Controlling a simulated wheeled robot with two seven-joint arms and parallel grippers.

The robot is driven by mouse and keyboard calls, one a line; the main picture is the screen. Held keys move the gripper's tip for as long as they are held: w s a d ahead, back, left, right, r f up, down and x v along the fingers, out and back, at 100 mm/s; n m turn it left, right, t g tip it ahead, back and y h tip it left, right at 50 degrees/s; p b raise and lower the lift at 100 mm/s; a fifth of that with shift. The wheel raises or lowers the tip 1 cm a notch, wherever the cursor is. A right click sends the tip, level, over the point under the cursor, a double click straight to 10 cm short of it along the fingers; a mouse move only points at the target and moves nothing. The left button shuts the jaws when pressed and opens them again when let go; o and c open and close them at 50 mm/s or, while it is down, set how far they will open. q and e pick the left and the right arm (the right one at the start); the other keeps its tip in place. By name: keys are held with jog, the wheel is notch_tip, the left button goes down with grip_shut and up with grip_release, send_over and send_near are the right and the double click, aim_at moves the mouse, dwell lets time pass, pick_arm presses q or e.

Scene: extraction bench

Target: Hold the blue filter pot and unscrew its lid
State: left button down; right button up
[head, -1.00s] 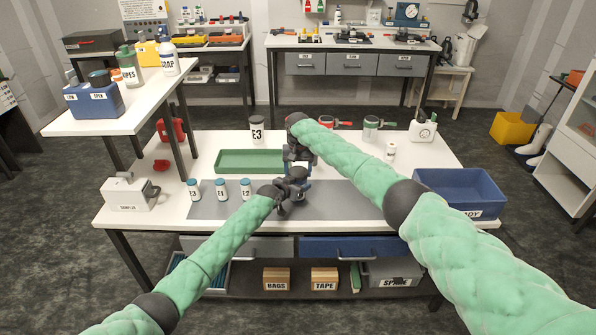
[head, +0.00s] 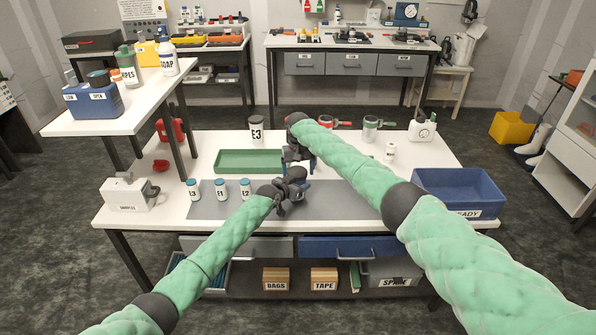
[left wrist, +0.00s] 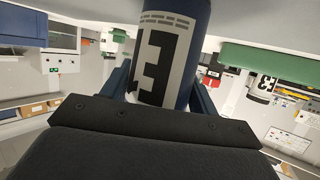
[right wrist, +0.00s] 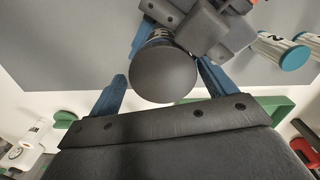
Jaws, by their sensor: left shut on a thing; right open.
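The blue filter pot (left wrist: 180,22) carries a white label marked E3 and stands between the fingers of my left gripper (left wrist: 163,85), which is shut on its body. Its round dark grey lid (right wrist: 165,78) faces the right wrist camera. My right gripper (right wrist: 163,70) is open, with one blue finger on each side of the lid and visible gaps. In the head view my right gripper (head: 298,162) is just above and behind my left gripper (head: 296,186), over the grey mat. The two grippers hide most of the pot there.
Small vials with teal lids (head: 220,189) stand on the grey mat (head: 340,205), left of the grippers. A blue bin (head: 460,205) stands at right. The mat's right part is clear.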

pick_arm(q)
jog(key=shift+d, duration=0.1)
pick_arm(e)
jog(key=shift+a, duration=0.2)
jog(key=shift+a+r, duration=0.1)
jog(key=shift+r, duration=2.25)
pick_arm(q)
jog(key=shift+c, duration=1.6)
grip_release()
pick_arm(e)
jog(key=shift+d+f, duration=0.1)
jog(key=shift+d, duration=0.1)
